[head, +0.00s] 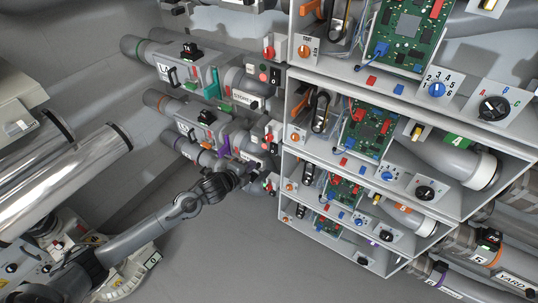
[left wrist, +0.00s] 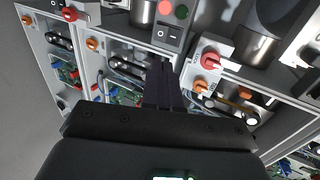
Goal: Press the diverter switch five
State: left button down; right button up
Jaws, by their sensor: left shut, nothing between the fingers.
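My left gripper (head: 250,169) reaches up from the lower left to the front of the stacked blower units in the head view. In the left wrist view its dark fingers (left wrist: 162,86) are together and empty, pointing at a grey switch panel (left wrist: 171,28). No label shows which switch is number five. My right gripper is out of view.
Open cabinets (head: 345,158) with circuit boards and knobs stand to the right. A red rotary switch (left wrist: 210,60) is beside the fingers. Blower pipes (head: 165,57) lie at the upper left. Bare grey floor (head: 225,250) is below the arm.

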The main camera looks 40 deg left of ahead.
aim_at(273, 151)
pick_arm(q)
jog(key=b+x, duration=0.2)
jog(key=x, duration=1.1)
jog(key=shift+w+f, duration=0.15)
jog(key=shift+w, duration=0.15)
